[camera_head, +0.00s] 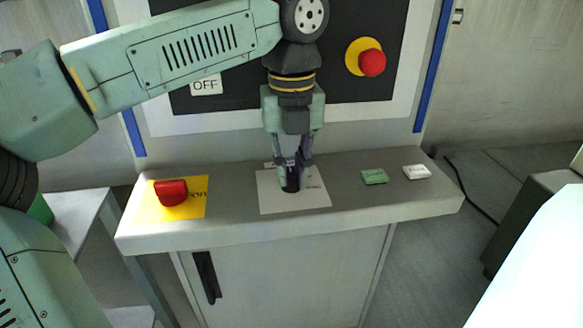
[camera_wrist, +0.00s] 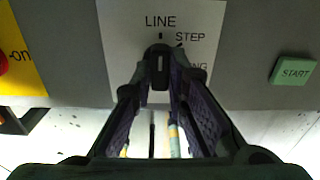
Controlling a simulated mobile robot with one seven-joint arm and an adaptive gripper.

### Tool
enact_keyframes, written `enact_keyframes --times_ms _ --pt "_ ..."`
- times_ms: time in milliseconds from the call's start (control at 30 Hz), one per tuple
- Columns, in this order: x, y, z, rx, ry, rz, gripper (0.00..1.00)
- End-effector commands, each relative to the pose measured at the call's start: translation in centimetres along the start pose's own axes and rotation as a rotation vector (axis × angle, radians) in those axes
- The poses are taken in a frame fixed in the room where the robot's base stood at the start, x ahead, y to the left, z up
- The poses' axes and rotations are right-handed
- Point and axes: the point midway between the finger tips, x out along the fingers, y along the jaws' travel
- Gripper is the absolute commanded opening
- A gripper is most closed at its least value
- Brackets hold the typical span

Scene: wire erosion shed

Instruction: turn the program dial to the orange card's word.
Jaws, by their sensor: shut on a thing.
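The program dial (camera_head: 290,185) is a black knob on a white plate (camera_head: 265,204) in the middle of the grey console. My gripper (camera_head: 292,172) points down over it and is shut on it, one finger on each side. The dial (camera_wrist: 159,56) also shows in the wrist view, between the fingers. Its pale mark lies upright in the picture, in line with the tick under LINE. STEP is printed up and right of it. A further word ending in "NG" is partly hidden by a finger. I see no orange card in either view.
A red switch (camera_head: 172,192) on a yellow plate stands left of the dial. A green START button (camera_head: 374,177) and a white button (camera_head: 417,172) are to the right.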

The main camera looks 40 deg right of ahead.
Motion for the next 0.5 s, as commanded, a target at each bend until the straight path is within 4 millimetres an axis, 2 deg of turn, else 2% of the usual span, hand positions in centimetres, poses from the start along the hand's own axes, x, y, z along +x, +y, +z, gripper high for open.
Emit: enact_keyframes --times_ms 33,67,100,367,500 --pt "-0.04 0.00 0.05 -0.003 -0.001 -0.001 0.00" --pt "-0.04 0.00 0.05 -0.003 -0.001 -0.001 0.15" --pt "-0.04 0.00 0.05 -0.003 -0.001 -0.001 0.17" --pt "-0.02 0.01 0.03 -0.001 0.000 0.000 0.34" --pt "-0.01 0.01 0.02 0.000 0.000 0.000 0.34"
